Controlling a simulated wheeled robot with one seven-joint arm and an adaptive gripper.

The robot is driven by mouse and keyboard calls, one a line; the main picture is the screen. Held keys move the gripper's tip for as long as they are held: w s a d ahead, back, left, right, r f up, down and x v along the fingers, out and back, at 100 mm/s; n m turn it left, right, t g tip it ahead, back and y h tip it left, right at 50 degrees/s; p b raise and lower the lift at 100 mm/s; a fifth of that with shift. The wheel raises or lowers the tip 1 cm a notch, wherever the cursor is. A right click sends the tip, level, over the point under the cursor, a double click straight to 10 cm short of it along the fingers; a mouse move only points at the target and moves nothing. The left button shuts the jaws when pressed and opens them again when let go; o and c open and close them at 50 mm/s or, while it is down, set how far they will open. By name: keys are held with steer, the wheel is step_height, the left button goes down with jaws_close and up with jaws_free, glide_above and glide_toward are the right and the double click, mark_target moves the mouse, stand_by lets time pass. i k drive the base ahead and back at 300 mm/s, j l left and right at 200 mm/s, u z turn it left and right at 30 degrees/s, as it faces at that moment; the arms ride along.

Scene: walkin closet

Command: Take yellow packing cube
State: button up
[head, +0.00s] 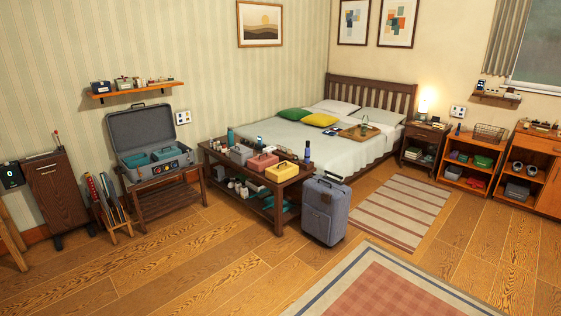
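A yellow packing cube (282,172), box-shaped with a small handle on top, sits on the top of a dark wooden bench (250,184) at the end of the bed. It is near the bench's right end, beside a pink packing cube (262,162) on its left. A tall bottle (307,150) stands behind it to the right. My gripper is not in view.
A grey suitcase (325,210) stands on the floor at the bench's right end. An open case (142,135) rests on a rack to the left. A bed (289,133) is behind the bench. The wooden floor (200,255) in front is clear up to a rug (400,285).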

mark_target(282, 171)
steer(key=i, duration=2.75)
steer(key=i+z, duration=0.1)
steer(key=i, duration=0.55)
steer(key=i+j, duration=0.15)
steer(key=i, duration=0.5)
steer(key=i+z, duration=0.15)
steer(key=i, duration=0.5)
steer(key=i+j+z, duration=0.15)
steer(key=i, duration=0.15)
